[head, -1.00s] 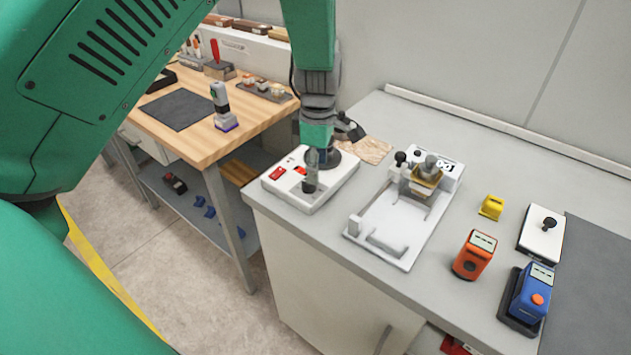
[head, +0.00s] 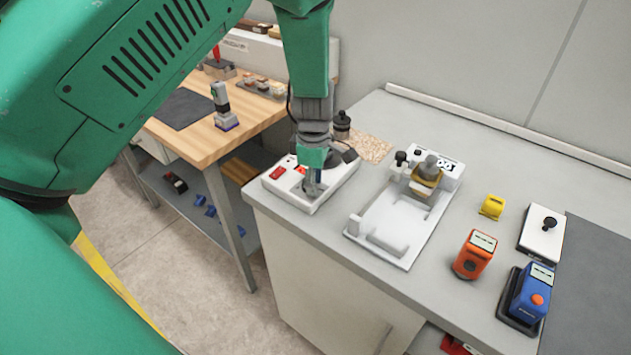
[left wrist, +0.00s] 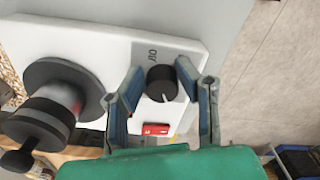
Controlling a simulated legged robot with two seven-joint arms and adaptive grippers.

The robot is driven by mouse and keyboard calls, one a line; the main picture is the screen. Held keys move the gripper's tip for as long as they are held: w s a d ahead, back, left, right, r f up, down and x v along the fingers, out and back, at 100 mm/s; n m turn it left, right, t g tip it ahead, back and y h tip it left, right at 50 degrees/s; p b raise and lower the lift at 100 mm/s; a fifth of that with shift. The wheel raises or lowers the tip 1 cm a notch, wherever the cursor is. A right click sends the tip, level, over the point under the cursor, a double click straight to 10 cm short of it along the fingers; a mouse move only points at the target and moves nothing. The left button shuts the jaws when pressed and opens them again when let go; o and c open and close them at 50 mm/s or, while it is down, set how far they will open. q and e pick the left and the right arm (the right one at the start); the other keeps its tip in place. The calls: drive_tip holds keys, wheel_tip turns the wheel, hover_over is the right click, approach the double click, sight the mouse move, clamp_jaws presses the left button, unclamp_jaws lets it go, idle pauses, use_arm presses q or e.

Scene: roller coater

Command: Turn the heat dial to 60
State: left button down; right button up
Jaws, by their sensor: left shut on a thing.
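The heat dial (left wrist: 162,82) is a round black knob with a white pointer on a white control box (head: 316,200), beside printed marks too small to read fully. In the left wrist view the two fingers of my left gripper (left wrist: 162,72) stand on either side of the dial, shut on it. In the head view my left gripper (head: 312,188) points down at the front right part of the box and hides the dial. A red switch (left wrist: 156,129) lies close to the dial; it also shows in the head view (head: 278,173). My right gripper is not in view.
A dark stacked cylinder (left wrist: 52,108) stands at the box's far end. To the right are a white fixture (head: 385,240), a yellow block (head: 492,207), an orange device (head: 474,256) and a blue device (head: 531,294). A wooden bench (head: 195,145) stands at left.

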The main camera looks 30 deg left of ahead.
use_arm(q)
drive_tip(key=shift+s+a+f, duration=0.15)
drive_tip(key=shift+s+a, duration=0.05)
drive_tip(key=shift+a, duration=0.45)
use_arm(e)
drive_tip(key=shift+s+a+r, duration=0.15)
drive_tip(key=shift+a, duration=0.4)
use_arm(q)
drive_tip(key=shift+d, duration=0.15)
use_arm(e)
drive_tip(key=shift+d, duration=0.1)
